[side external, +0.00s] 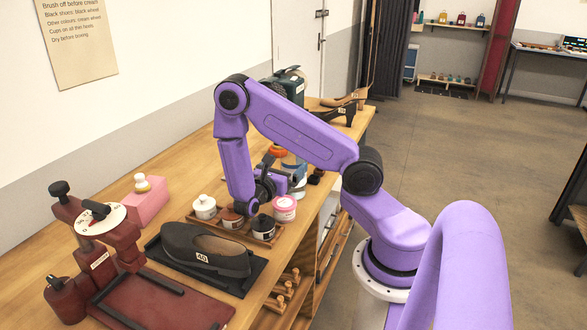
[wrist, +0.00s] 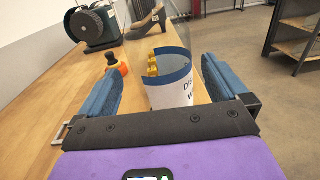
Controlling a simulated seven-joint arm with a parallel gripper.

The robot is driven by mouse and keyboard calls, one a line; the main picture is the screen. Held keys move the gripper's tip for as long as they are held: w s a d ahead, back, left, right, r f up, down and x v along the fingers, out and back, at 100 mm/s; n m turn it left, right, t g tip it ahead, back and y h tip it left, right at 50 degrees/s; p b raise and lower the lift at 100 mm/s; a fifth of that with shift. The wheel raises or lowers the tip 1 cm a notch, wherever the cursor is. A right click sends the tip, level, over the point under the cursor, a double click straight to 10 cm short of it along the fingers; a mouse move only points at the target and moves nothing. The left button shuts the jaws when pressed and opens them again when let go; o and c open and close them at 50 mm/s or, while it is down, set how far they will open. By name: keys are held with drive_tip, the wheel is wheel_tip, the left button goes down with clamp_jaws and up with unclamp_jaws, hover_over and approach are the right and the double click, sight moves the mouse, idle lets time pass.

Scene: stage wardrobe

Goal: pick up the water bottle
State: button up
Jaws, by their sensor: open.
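The water bottle (wrist: 172,92) is a clear cylinder with a blue-edged white label that reads partly "Dis… W…". In the wrist view it stands on the bench ahead, between the lines of my two fingers and nearer the right one. My gripper (wrist: 160,66) is open, with two blue-padded fingers and nothing held. In the side view the bottle (side external: 293,165) is partly hidden behind my gripper (side external: 272,187). I cannot tell how far the fingertips are from it.
A dark brush machine (wrist: 92,28) and a heeled shoe (wrist: 146,22) are farther back. Several jars (side external: 284,207) and a dark shoe (side external: 207,249) are on the near bench. The bench edge runs close on the right.

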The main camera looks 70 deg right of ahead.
drive_tip(key=shift+s+d+r, duration=0.1)
drive_tip(key=shift+d+r, duration=0.05)
drive_tip(key=shift+d, duration=1.2)
drive_tip(key=shift+s+d+r, duration=0.1)
drive_tip(key=shift+d+r, duration=0.05)
drive_tip(key=shift+d, duration=1.15)
drive_tip(key=c, duration=1.7)
drive_tip(key=shift+r, duration=0.25)
